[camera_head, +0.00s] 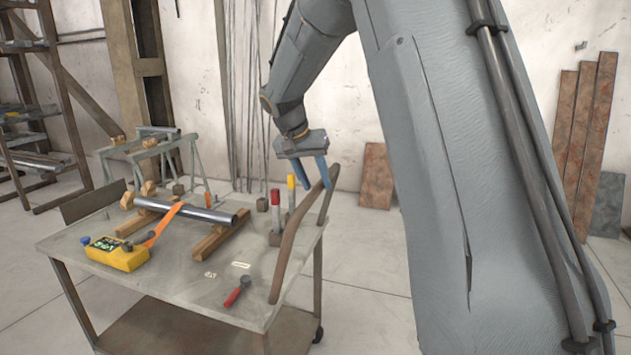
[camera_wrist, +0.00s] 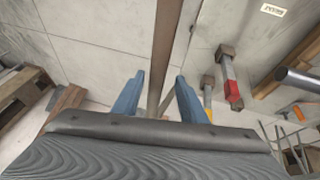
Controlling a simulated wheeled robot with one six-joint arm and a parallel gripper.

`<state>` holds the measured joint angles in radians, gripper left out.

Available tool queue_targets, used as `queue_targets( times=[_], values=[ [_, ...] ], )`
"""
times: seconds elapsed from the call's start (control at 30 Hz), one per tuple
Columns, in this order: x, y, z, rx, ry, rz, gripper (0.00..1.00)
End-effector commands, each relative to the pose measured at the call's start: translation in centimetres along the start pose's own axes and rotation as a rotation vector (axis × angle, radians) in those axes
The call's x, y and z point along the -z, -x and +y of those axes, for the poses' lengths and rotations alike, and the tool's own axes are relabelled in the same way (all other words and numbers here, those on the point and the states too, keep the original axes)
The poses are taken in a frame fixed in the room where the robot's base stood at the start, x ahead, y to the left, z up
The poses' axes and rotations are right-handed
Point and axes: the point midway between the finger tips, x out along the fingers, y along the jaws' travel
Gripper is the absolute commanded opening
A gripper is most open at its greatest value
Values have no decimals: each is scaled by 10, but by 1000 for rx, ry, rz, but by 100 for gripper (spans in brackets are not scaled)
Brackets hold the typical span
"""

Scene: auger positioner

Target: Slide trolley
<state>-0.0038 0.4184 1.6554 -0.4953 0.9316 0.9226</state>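The trolley (camera_head: 215,283) is a worn grey metal table with a lower brown shelf and dark casters. Its brown bar handle (camera_head: 290,248) rises along the right end of the top. My gripper (camera_head: 312,183) is above the far upper part of this handle, blue fingers pointing down. In the wrist view my gripper (camera_wrist: 158,88) is open, and the handle (camera_wrist: 167,40) runs between the two fingers with a gap on each side. I cannot tell how deep the bar sits between them. The far end of the handle is partly hidden by the fingers.
On the trolley are a metal tube (camera_head: 192,208) on wooden blocks, a yellow box (camera_head: 116,254), a red-handled tool (camera_head: 236,292), and red-topped (camera_head: 276,205) and yellow-topped (camera_head: 291,192) posts. A rack (camera_head: 40,130) stands left; planks (camera_head: 580,140) lean on the wall.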

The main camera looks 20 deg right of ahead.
Motion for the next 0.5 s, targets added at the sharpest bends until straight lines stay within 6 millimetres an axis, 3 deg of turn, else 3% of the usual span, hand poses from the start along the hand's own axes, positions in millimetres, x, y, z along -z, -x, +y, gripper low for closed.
queue_targets(
  times=[0.17, 0.5],
  values=[
    [0, 9, 0, 0, 0, 1, 39],
    [0, 62, 0, 1, 1, 2, 39]
  ],
)
